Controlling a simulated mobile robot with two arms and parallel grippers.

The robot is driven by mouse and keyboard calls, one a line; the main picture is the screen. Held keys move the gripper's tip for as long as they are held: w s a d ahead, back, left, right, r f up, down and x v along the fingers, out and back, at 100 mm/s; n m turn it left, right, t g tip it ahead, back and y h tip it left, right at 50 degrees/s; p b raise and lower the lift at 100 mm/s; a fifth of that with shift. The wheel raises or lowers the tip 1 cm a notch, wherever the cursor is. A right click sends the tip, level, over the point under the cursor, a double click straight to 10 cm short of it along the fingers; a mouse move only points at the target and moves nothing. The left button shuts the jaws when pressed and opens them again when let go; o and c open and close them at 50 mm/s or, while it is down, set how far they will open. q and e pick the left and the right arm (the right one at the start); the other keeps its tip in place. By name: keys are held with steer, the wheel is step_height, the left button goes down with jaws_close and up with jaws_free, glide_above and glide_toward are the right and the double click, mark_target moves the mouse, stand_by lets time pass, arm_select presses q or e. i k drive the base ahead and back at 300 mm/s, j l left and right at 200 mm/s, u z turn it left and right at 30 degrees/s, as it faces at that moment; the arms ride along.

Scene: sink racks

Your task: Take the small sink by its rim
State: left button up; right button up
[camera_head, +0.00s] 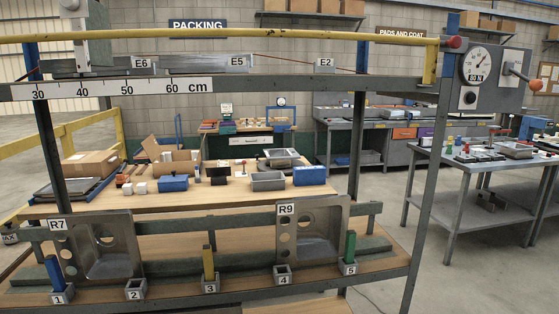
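Two grey metal sinks stand upright on the rack's lower level. One sink (118,257) is at the left by the label R7 (57,224). The other sink (324,228) is right of centre by the label R9 (287,209). Both have round holes along the left side. The R9 sink looks a little narrower, but I cannot tell for sure which is the small one. The upper rims of both are exposed, and nothing grips them. Neither of my grippers is in view.
Numbered sockets run along the front; blue (53,272), yellow (208,263) and green (350,246) pegs stand in 1, 3 and 5. A ruled beam (250,85) and yellow rail (250,38) cross above. A table (215,199) with boxes stands behind. A gauge box (490,78) is upper right.

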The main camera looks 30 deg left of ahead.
mark_target(281, 158)
steer(key=i+z, duration=0.15)
steer(key=z, duration=0.35)
steer(key=i+l+z, duration=0.1)
steer(key=i+z, duration=0.2)
steer(key=i, duration=0.35)
steer(key=i+z, duration=0.3)
steer(key=i, duration=0.35)
steer(key=i+j+z, duration=0.3)
steer(key=i, duration=0.3)
steer(key=i+u, duration=0.2)
steer(key=i, duration=0.2)
steer(key=i+l+u, duration=0.2)
steer(key=i, duration=0.25)
steer(key=i+u, duration=0.25)
steer(key=i, duration=0.15)
steer(key=i+j+u, duration=0.25)
steer(key=u, duration=0.2)
steer(key=i+u, duration=0.9)
steer(key=i+l+u, duration=0.15)
steer(key=i+u, duration=0.3)
steer(key=k, duration=0.1)
